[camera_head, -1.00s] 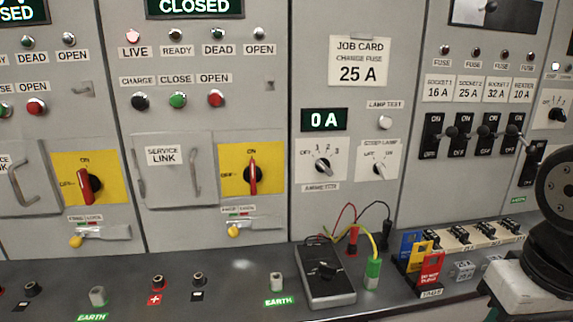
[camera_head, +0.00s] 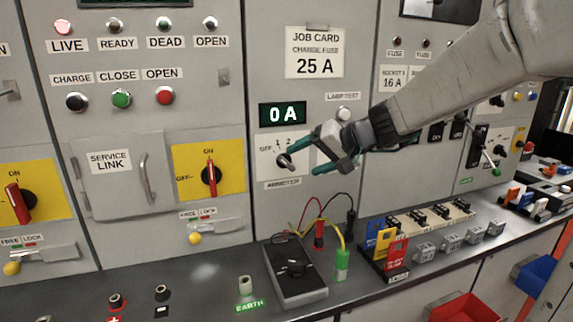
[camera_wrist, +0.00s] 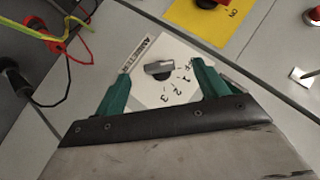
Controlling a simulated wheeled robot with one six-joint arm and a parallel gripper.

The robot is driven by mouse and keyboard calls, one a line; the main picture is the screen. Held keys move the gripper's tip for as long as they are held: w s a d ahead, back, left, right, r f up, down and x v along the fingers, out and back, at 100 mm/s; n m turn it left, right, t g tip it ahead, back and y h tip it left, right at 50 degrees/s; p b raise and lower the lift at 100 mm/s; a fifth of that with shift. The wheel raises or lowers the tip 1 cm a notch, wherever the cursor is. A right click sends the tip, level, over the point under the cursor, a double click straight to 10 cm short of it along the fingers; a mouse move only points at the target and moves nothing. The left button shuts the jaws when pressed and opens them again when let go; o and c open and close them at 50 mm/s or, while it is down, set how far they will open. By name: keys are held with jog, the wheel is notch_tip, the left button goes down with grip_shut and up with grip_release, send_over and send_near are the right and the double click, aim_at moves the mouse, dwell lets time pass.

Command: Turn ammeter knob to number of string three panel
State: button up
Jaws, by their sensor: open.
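The ammeter knob (camera_head: 284,160) is a silver bar knob on a white plate marked OFF, 1, 2 and 3. In the wrist view, the knob (camera_wrist: 158,68) lies between my two green fingertips, one on each side. Its bar seems to point near OFF, but its marker is too small to be sure. The display (camera_head: 283,114) above it reads 0 A. My gripper (camera_head: 302,160) is open in front of the plate and hides the 3 in the head view. Contact with the knob cannot be told. No panel label naming string three is legible.
A yellow switch plate with a red handle (camera_head: 211,172) is left of the knob. Below, a black meter (camera_head: 295,270) with coloured leads stands on the bench. A lamp test button (camera_head: 343,113) sits up right. My forearm covers part of the fuse panel.

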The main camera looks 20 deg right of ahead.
aim_at(290, 163)
jog(key=shift+t, duration=0.3)
jog(key=w+a+f, duration=0.1)
jog(key=w, duration=0.1)
jog(key=w+f, duration=0.1)
jog(key=w, duration=0.1)
jog(key=w+a+f, duration=0.1)
jog(key=w, duration=0.2)
jog(key=shift+w+a+f, duration=0.1)
jog(key=shift+a+f, duration=0.25)
jog(key=shift+m, duration=0.3)
jog(key=c, duration=1)
